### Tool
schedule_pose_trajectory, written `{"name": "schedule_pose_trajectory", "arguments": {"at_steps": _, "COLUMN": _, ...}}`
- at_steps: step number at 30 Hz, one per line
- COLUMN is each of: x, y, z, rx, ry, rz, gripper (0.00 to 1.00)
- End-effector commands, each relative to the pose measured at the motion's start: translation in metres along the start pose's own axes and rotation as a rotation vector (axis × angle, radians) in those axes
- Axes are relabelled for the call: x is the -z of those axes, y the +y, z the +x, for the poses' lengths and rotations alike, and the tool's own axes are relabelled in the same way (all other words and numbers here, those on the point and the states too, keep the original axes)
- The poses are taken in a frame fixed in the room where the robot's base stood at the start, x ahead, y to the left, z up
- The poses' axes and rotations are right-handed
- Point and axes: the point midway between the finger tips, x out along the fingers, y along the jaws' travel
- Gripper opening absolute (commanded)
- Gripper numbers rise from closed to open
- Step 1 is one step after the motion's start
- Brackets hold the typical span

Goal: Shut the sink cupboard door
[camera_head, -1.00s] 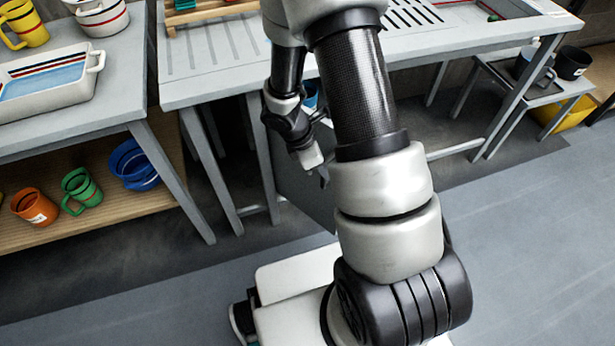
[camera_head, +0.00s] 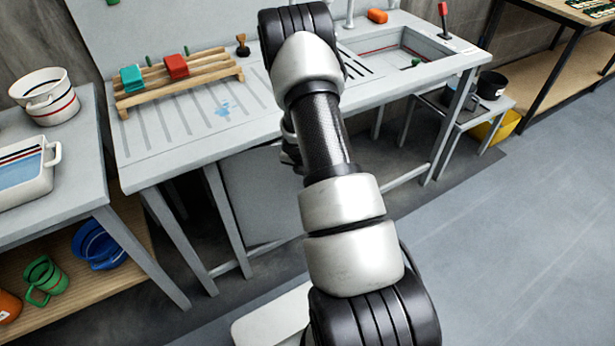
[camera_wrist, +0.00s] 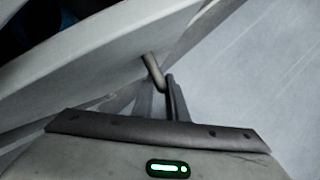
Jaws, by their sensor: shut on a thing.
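The sink cupboard door (camera_head: 258,195) is a plain grey panel under the sink counter, partly covered by my arm in the head view. In the wrist view, the door (camera_wrist: 85,60) slants across the upper left, with a dark opening and something blue beyond its edge, so it looks ajar. A short bar handle (camera_wrist: 151,68) sticks out from its face. My gripper (camera_wrist: 160,86) is shut on this handle, its fingers at the handle's lower end. In the head view, my arm hides the gripper and handle.
The sink counter (camera_head: 200,145) carries a wooden rack (camera_head: 185,82) with green and red blocks. A shelf table (camera_head: 85,190) with pots and mugs stands left. A low stand (camera_head: 470,118) stands right. Open floor (camera_head: 500,230) lies at the right.

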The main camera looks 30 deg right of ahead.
Motion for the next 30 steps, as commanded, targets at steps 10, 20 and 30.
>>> {"name": "schedule_pose_trajectory", "arguments": {"at_steps": 10, "x": -0.0156, "y": -0.0015, "z": 0.0059, "rx": -0.007, "ry": -0.005, "rz": -0.038, "gripper": 0.00}}
{"name": "schedule_pose_trajectory", "arguments": {"at_steps": 20, "x": -0.0159, "y": -0.0014, "z": 0.0060, "rx": -0.007, "ry": -0.006, "rz": -0.037, "gripper": 0.16}}
{"name": "schedule_pose_trajectory", "arguments": {"at_steps": 30, "x": -0.0141, "y": 0.0032, "z": 0.0049, "rx": -0.014, "ry": -0.004, "rz": -0.042, "gripper": 0.30}}
